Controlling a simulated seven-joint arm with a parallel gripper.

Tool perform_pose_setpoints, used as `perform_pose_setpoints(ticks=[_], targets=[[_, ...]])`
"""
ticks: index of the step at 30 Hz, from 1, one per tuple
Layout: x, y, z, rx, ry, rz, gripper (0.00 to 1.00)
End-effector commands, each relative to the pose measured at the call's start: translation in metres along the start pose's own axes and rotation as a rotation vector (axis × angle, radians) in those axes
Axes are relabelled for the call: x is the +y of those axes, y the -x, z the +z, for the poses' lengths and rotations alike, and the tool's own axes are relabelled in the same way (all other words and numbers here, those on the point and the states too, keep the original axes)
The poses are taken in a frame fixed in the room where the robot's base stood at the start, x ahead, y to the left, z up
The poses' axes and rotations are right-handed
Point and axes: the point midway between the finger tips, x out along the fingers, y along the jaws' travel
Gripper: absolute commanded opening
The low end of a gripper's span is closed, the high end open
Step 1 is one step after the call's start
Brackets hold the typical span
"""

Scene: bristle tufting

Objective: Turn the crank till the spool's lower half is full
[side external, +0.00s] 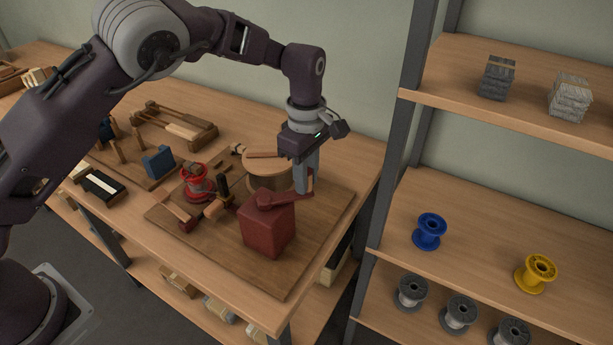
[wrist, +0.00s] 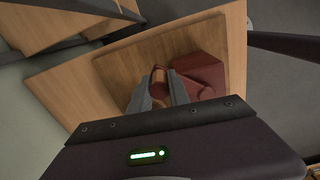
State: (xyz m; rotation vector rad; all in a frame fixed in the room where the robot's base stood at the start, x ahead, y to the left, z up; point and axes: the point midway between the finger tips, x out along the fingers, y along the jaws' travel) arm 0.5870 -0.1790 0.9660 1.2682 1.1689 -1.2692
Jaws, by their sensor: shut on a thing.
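The crank (side external: 284,198) is a dark red arm on top of a red block (side external: 268,231), on a wooden board. My gripper (side external: 308,188) points down over the block's far right side and is shut on the crank's handle. In the wrist view the fingers (wrist: 159,88) close around the brownish handle, beside the red block (wrist: 203,72). A red spool (side external: 198,182) stands upright on the board's left part. It is small in the side view, so I cannot tell how full its lower half is.
A round wooden drum (side external: 268,165) stands just behind the crank. A wooden board with pegs and a blue block (side external: 159,162) lies to the left. A shelf (side external: 480,210) on the right holds a blue spool (side external: 429,231) and a yellow spool (side external: 536,273).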

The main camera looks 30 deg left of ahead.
Motion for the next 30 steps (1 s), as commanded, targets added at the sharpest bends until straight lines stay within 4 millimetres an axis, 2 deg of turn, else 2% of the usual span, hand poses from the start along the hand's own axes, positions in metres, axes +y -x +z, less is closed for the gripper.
perform_pose_setpoints(ticks=[3, 4, 6, 7, 16, 24, 30], targets=[[0.001, 0.0, -0.002, 0.003, 0.0, 0.003, 0.0], [0.001, 0.0, -0.002, 0.003, 0.0, 0.003, 0.28], [0.001, 0.0, -0.001, 0.003, 0.0, 0.003, 0.42], [0.001, 0.0, -0.001, 0.002, 0.0, 0.002, 0.44], [0.0, 0.003, 0.0, 0.001, 0.0, 0.002, 0.44], [0.001, 0.055, -0.001, 0.001, -0.001, 0.005, 0.44], [0.001, 0.071, -0.001, 0.002, 0.001, 0.002, 0.44]])
